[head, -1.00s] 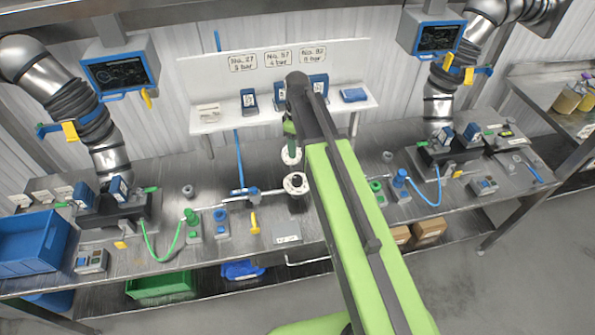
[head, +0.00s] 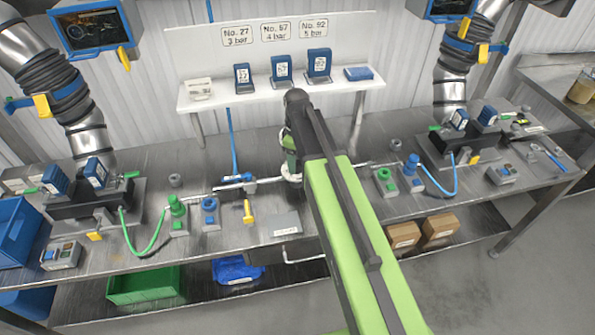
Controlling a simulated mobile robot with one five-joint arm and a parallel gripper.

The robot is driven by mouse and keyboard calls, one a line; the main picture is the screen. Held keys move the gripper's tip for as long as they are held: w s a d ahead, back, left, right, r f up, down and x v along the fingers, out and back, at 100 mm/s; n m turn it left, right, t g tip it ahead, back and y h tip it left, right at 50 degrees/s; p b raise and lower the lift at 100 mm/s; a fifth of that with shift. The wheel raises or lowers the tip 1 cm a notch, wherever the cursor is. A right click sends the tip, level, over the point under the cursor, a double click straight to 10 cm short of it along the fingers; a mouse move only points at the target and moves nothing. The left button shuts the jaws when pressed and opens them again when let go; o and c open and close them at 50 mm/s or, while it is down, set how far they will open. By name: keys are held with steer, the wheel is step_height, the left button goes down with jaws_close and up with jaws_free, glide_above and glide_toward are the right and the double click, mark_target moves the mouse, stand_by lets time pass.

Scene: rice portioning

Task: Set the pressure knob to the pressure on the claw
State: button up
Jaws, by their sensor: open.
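My green arm reaches up the middle of the head view. My gripper (head: 291,160) hangs down from its dark wrist over the back of the bench; its fingers are small and partly hidden. Just below it, a pale round fitting (head: 292,178) on the pipe is mostly covered by my arm and gripper; I cannot tell whether they touch. No knob setting is readable there. Three blue claw blocks, left (head: 243,78), middle (head: 282,69) and right (head: 318,65), stand on the white shelf. Signs above read No. 27, 3 bar; No. 57, 4 bar; No. 92, 5 bar.
The steel bench (head: 150,165) carries a left machine (head: 80,205) and a right machine (head: 455,155) with hoses. A yellow-handled valve (head: 248,210) and a blue round fitting (head: 209,204) stand left of my arm. The white shelf (head: 220,99) stands behind my wrist.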

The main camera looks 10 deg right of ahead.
steer(key=shift+f, duration=0.25)
jaws_close()
steer(key=shift+d, duration=0.1)
steer(key=shift+m, duration=0.3)
steer(key=shift+m, duration=0.5)
steer(key=m, duration=1.1)
